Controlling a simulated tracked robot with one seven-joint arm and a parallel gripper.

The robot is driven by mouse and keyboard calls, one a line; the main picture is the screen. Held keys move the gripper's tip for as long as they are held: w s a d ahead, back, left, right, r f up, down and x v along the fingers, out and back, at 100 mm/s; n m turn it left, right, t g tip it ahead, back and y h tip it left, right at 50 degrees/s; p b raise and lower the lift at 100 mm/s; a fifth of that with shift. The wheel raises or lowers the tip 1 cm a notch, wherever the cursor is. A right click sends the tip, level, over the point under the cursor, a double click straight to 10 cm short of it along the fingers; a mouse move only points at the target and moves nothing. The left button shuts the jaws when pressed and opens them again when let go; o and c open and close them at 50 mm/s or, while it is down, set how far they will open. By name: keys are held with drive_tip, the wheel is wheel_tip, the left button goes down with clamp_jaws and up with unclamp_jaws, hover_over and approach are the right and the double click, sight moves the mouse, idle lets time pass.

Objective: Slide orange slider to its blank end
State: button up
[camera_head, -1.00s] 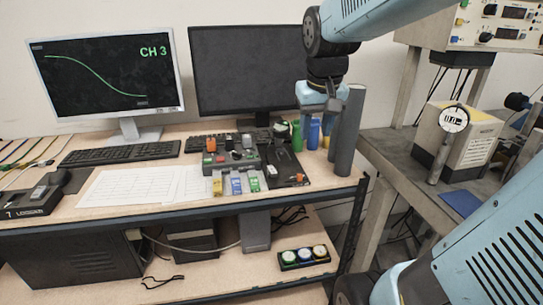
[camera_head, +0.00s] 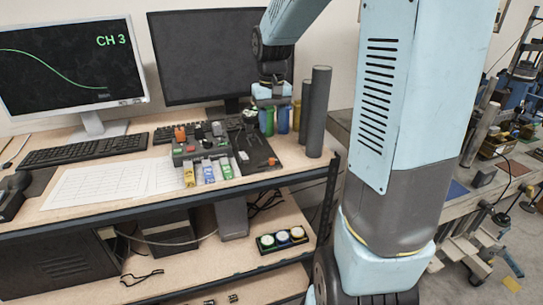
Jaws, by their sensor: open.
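A small orange-red knob (camera_head: 271,161) shows on a flat black panel (camera_head: 257,166) at the right of the desk; it may be the orange slider. A larger orange block (camera_head: 180,134) stands at the back left of the grey lever box (camera_head: 202,152). I cannot tell for certain which is the slider, nor which end is blank. My gripper (camera_head: 271,104) is open, pointing down, in front of the coloured cylinders and behind the black panel in the picture. It appears apart from both orange parts.
Green (camera_head: 267,122), blue (camera_head: 283,120) and yellow cylinders stand near my gripper, with tall grey cylinders (camera_head: 319,112) to their right. Yellow, blue and green tabs line the lever box's front. Monitors stand behind. Paper sheets (camera_head: 95,187) lie left.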

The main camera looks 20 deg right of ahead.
sight(272, 159)
wheel_tip(272, 159, down, 12)
drive_tip(key=shift+r, duration=0.2)
drive_tip(key=shift+c, duration=0.4)
clamp_jaws()
idle(0.5)
